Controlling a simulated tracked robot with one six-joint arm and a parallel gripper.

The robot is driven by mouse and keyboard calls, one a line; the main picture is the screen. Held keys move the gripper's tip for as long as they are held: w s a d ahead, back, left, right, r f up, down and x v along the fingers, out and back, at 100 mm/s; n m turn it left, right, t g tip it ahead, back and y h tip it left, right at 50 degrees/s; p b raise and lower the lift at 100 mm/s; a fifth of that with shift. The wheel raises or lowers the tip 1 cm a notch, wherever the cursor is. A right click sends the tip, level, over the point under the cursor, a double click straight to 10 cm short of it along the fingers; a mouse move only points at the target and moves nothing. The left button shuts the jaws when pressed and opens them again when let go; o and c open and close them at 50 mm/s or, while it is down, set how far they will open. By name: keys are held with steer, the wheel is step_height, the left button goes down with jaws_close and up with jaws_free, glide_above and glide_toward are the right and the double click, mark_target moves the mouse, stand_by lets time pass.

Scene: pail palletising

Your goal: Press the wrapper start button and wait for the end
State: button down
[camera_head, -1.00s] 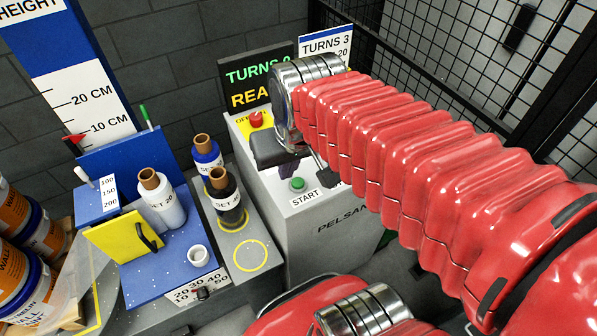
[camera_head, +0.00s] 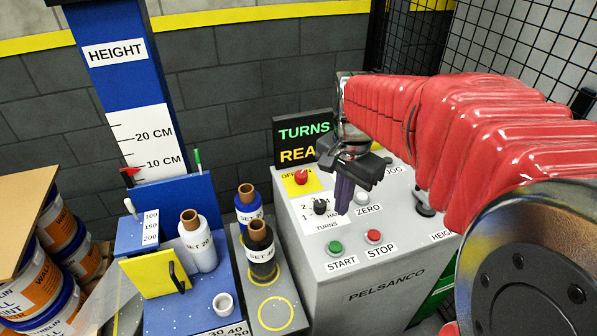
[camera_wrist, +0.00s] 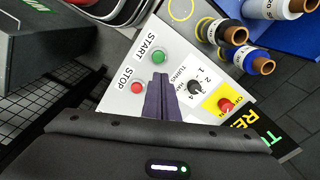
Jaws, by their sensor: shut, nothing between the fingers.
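The green START button (camera_head: 335,248) is on the sloped top of the grey PELSANCO control box (camera_head: 382,290), left of the red STOP button (camera_head: 373,237). In the wrist view, the START button (camera_wrist: 158,55) lies just past my fingertips, with the STOP button (camera_wrist: 137,87) beside them. My gripper (camera_head: 342,208) points down above the panel, behind the START button in the head view. Its dark purple fingers (camera_wrist: 159,80) are shut and empty. They look apart from the button. The display (camera_head: 300,141) shows TURNS in green and a partly hidden yellow REA.
A red knob on a yellow plate (camera_head: 301,178), a TURNS dial (camera_head: 320,206) and a ZERO button (camera_head: 362,198) share the panel. Film rolls (camera_head: 260,248) stand to the left, beside a blue mast (camera_head: 120,80). A black mesh fence (camera_head: 520,45) stands behind. Paint pails (camera_head: 35,285) are far left.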

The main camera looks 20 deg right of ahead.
mark_target(336, 245)
steer(key=shift+r+m+g, duration=0.1)
steer(key=shift+r+m, duration=0.15)
steer(key=shift+m, duration=0.65)
steer(key=shift+r+m+g, duration=0.1)
steer(key=shift+r+m, duration=0.2)
steer(key=shift+m, duration=0.6)
steer(key=shift+r+m+g, duration=0.1)
steer(key=shift+r+m, duration=0.15)
steer(key=shift+m, duration=0.65)
steer(key=shift+f, duration=0.1)
step_height(336, 245, down, 14)
steer(key=shift+r, duration=0.1)
